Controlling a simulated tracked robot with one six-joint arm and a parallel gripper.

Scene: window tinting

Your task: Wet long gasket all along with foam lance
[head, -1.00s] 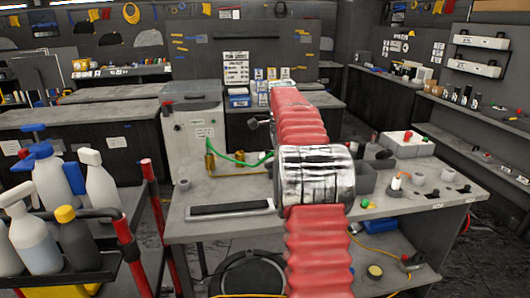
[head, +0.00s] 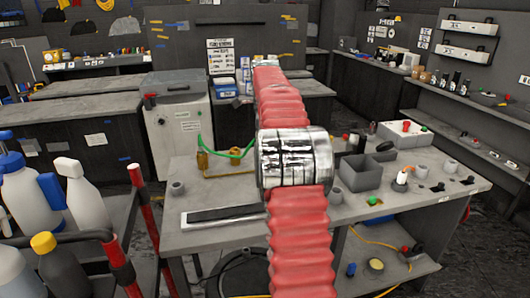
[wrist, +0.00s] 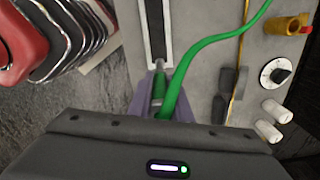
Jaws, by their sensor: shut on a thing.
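The long gasket appears to be the black strip (head: 222,214) in a pale, narrow holder on the near left of the grey bench. In the wrist view the strip (wrist: 155,22) runs away from my gripper. My gripper (wrist: 158,90) is shut on the foam lance (wrist: 158,86), a green body with a grey tip. The tip points at the near end of the strip; I cannot tell whether it touches. A green hose (wrist: 195,68) curves from the lance to the upper right. In the head view my arm hides the gripper and lance.
The bench (head: 205,238) also carries brass fittings (head: 203,160), a grey open box (head: 360,174) and a white box (head: 404,133) with coloured knobs. A bottle cart with red posts (head: 142,190) stands at left. A dial (wrist: 281,70) lies right of the strip.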

